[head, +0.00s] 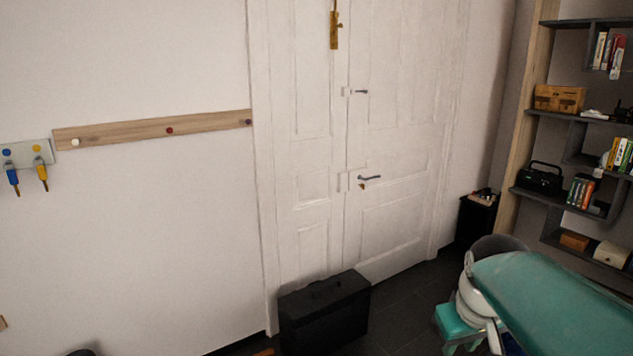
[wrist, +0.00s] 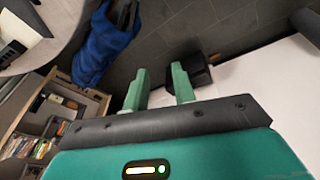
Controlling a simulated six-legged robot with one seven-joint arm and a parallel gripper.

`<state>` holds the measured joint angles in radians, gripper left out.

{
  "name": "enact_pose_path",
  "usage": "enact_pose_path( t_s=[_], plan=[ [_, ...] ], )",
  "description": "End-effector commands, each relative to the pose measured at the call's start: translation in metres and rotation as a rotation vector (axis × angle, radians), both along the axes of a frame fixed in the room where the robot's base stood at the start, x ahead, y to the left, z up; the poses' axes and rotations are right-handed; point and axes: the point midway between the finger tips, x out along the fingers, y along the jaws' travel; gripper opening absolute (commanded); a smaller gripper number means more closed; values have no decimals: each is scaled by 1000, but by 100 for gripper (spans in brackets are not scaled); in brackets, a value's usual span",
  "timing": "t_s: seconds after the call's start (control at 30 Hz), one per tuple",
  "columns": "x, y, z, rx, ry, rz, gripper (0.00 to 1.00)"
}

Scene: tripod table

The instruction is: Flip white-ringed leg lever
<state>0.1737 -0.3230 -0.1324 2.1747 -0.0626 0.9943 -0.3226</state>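The white-ringed leg lever cannot be made out in either view. My gripper (wrist: 160,72) shows in the wrist view with its two green fingers apart and nothing between them. Dark floor and a black object show beyond the fingertips. In the upper left of the wrist view is part of a pale rounded surface (wrist: 45,50), perhaps the table top; its legs are not clearly seen. The head view shows green and white parts of my arm at the lower right, but not the fingers.
A black case (head: 325,312) stands on the floor before the white double door (head: 400,130). A shelf unit (head: 532,110) with books is at the right, and a wooden rail (head: 205,125) is on the left wall. Blue cloth (wrist: 95,50) hangs beside the pale surface.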

Motion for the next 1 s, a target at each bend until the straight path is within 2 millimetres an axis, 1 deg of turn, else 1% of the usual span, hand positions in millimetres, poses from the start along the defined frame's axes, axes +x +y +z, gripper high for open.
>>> enact_pose_path(
  t_s=[0.03, 0.1, 0.2, 0.3, 0.4, 0.53, 0.73, 0.77, 0.8, 0.9, 1.0],
  plan=[
    [-10, 20, 3, 11, -32, 6, 26],
    [-23, 45, 4, 29, -73, 4, 26],
    [-44, 77, 2, 56, -126, 2, 26],
    [-63, 101, -3, 82, -170, -4, 26],
    [-76, 116, -7, 100, -201, -10, 26],
    [-84, 124, -11, 111, -217, -15, 26],
    [-84, 125, -11, 112, -217, -17, 26],
    [-84, 124, -11, 112, -217, -17, 24],
    [-84, 124, -11, 112, -217, -17, 16],
    [-84, 124, -11, 112, -217, -17, 0],
    [-84, 124, -11, 112, -217, -17, 0]
  ],
)
